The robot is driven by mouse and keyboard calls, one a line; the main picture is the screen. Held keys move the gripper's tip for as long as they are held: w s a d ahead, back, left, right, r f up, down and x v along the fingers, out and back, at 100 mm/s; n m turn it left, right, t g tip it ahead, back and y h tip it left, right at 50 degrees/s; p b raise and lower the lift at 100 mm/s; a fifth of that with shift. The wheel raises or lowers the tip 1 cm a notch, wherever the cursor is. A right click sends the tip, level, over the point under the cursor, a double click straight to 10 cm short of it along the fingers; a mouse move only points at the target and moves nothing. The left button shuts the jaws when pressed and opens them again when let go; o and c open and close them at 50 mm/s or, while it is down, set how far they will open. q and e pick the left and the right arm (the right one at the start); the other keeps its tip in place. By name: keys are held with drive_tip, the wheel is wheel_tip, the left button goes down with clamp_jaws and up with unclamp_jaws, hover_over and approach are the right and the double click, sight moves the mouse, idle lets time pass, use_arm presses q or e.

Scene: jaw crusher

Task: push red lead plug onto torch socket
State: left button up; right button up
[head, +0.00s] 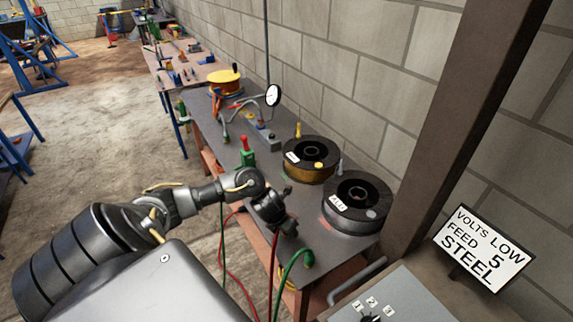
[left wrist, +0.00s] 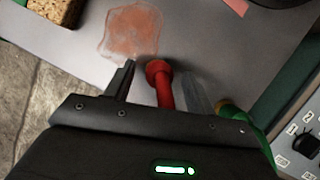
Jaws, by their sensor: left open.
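My left gripper (head: 287,226) is low over the near end of the bench. In the left wrist view the gripper (left wrist: 158,70) is open, with the red plug (left wrist: 160,78) between its fingers. The plug is a red rod with a wider round end pointing toward the bench. I cannot tell whether either finger touches it. A red lead (head: 275,248) hangs below the gripper in the head view. A green plug (head: 307,258) on a green lead is at the bench's front edge; green also shows in the left wrist view (left wrist: 232,114). I cannot make out the torch socket. My right gripper is not in view.
Two dark wire spools (head: 310,160) (head: 357,203) stand at the back of the bench (head: 208,122). A green and red tool (head: 247,152) stands left of my wrist. A control panel (head: 385,300) and a sign (head: 484,246) are at right. A reddish stain (left wrist: 130,32) marks the bench.

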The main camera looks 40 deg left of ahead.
use_arm(q)
drive_tip(key=shift+x, duration=0.9)
drive_tip(key=shift+w+a, duration=0.1)
drive_tip(key=shift+r, duration=0.1)
drive_tip(key=c, duration=1)
drive_tip(key=shift+o, duration=0.2)
drive_tip(key=shift+r, duration=0.1)
drive_tip(key=shift+r, duration=0.2)
wheel_tip(320, 180, up, 2)
drive_tip(key=shift+r, duration=0.1)
drive_tip(key=s+r, duration=1)
drive_tip(key=s, duration=0.4)
drive_tip(key=shift+p, duration=0.45)
